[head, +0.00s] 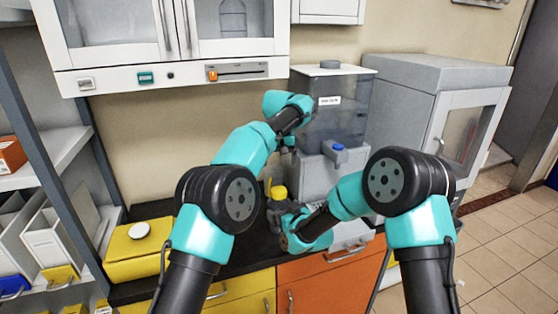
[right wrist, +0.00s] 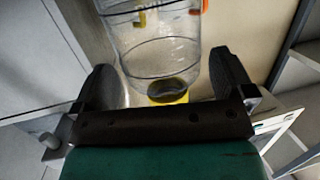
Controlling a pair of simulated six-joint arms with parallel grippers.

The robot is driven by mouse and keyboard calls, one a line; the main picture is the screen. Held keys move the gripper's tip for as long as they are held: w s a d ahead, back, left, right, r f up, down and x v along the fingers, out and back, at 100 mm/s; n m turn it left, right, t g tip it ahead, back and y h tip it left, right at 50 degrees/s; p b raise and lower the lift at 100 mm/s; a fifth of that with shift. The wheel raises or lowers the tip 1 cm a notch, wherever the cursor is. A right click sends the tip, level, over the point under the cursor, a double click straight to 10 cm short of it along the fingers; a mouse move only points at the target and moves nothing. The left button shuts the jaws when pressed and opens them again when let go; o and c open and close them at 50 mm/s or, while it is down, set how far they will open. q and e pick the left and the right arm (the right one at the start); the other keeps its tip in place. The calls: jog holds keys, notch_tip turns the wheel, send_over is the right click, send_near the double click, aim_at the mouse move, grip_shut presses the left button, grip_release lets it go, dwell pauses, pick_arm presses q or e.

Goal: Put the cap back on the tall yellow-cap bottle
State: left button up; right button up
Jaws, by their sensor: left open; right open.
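A yellow cap (head: 279,192) shows above the counter beside my right gripper in the head view. In the right wrist view, a clear bottle (right wrist: 160,55) with dark ring lines lies between my fingers. The yellow cap (right wrist: 168,99) shows at its narrow end; I cannot tell whether it is fully seated. My right gripper (head: 272,203) is open, with one finger on each side of the bottle and visible gaps in the right wrist view (right wrist: 168,78). My left gripper (head: 288,143) is open and empty above the cap, in front of the grey machine. The bottle's body is mostly hidden in the head view.
A grey machine (head: 318,178) with a clear tank (head: 332,115) and blue knob stands behind the grippers. A yellow box (head: 138,255) with a white round lid sits at the counter's left. A wall cabinet (head: 180,65) hangs above. Some dark counter (head: 235,258) is bare.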

jog(key=v, duration=1.4)
jog(key=shift+s+r, duration=0.15)
jog(key=shift+s, duration=0.1)
jog(key=shift+d, duration=0.1)
